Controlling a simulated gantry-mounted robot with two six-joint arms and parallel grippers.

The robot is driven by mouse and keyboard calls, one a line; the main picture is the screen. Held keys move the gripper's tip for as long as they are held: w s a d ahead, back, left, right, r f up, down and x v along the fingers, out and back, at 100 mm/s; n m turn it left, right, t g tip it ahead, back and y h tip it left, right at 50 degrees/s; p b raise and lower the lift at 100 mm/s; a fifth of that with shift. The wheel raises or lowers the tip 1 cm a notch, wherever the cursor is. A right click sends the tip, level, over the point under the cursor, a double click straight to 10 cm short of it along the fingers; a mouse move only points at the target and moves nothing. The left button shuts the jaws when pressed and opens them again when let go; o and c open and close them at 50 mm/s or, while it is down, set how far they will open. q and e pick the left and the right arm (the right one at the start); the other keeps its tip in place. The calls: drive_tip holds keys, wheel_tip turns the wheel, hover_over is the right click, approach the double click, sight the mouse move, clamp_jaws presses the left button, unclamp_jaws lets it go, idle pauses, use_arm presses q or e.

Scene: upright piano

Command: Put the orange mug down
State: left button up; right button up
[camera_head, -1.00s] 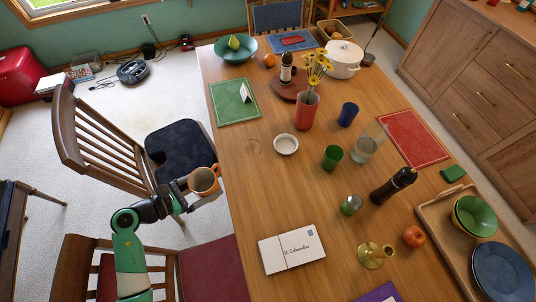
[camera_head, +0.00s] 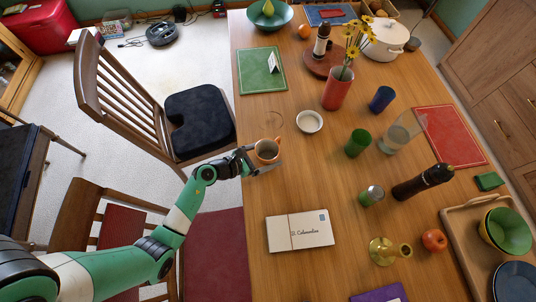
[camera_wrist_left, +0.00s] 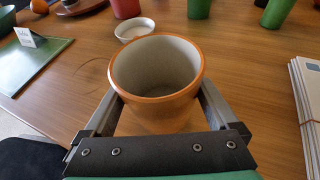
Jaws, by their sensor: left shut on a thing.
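The orange mug (camera_head: 267,150) is at the left edge of the wooden dining table (camera_head: 300,185). My left gripper (camera_head: 262,162) is shut on it, with one finger on each side. In the left wrist view the mug (camera_wrist_left: 156,82) stands upright between the two fingers (camera_wrist_left: 158,112), its pale inside empty. I cannot tell whether its base touches the tabletop. My right gripper is in neither view.
A white bowl (camera_head: 309,122) stands beyond the mug to the right. A stack of envelopes (camera_head: 299,232) lies nearer on the table. A green placemat (camera_head: 262,71) lies farther back. A chair with a black cushion (camera_head: 199,121) stands left of the table. Bare wood surrounds the mug.

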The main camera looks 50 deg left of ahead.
use_arm(q)
drive_tip(key=shift+s+f, duration=0.1)
drive_tip(key=shift+f, duration=0.7)
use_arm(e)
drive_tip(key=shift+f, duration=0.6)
use_arm(q)
drive_tip(key=shift+f, duration=0.2)
drive_tip(key=o, duration=1.3)
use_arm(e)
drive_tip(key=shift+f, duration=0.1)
use_arm(q)
drive_tip(key=shift+o, duration=0.2)
drive_tip(key=shift+s+a+r, duration=0.1)
drive_tip(key=shift+s+r, duration=0.1)
drive_tip(key=shift+r, duration=0.1)
drive_tip(key=p+v, duration=0.3)
drive_tip(key=v, duration=0.7)
drive_tip(key=shift+s+a+r, duration=0.1)
drive_tip(key=shift+s, duration=0.15)
drive_tip(key=shift+s+r, duration=0.15)
drive_tip(key=shift+s, duration=0.35)
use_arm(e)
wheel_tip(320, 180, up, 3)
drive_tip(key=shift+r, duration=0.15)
